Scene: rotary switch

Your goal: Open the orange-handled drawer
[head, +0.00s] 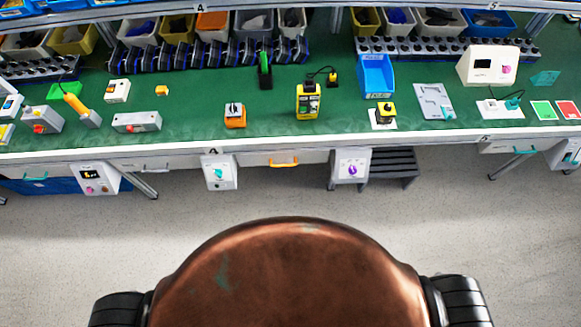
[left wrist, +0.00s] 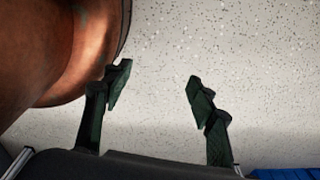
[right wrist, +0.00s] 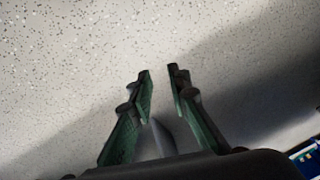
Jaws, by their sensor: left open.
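The orange handle (head: 284,163) is on a white drawer front (head: 255,160) under the bench's front edge, near the middle of the head view. The drawer front looks flush with its surroundings, so it appears shut. Neither gripper shows in the head view. In the left wrist view my left gripper (left wrist: 158,80) is open and empty above the speckled floor. In the right wrist view my right gripper (right wrist: 160,72) has its fingertips a small gap apart, with nothing between them. No gripper is seen near the handle.
The green-topped bench (head: 200,95) carries several switches and boxes. A white panel with a teal knob (head: 219,172) hangs left of the drawer, one with a purple knob (head: 350,168) right. A dark step stool (head: 392,165) stands under the bench. Floor (head: 480,215) before it is clear.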

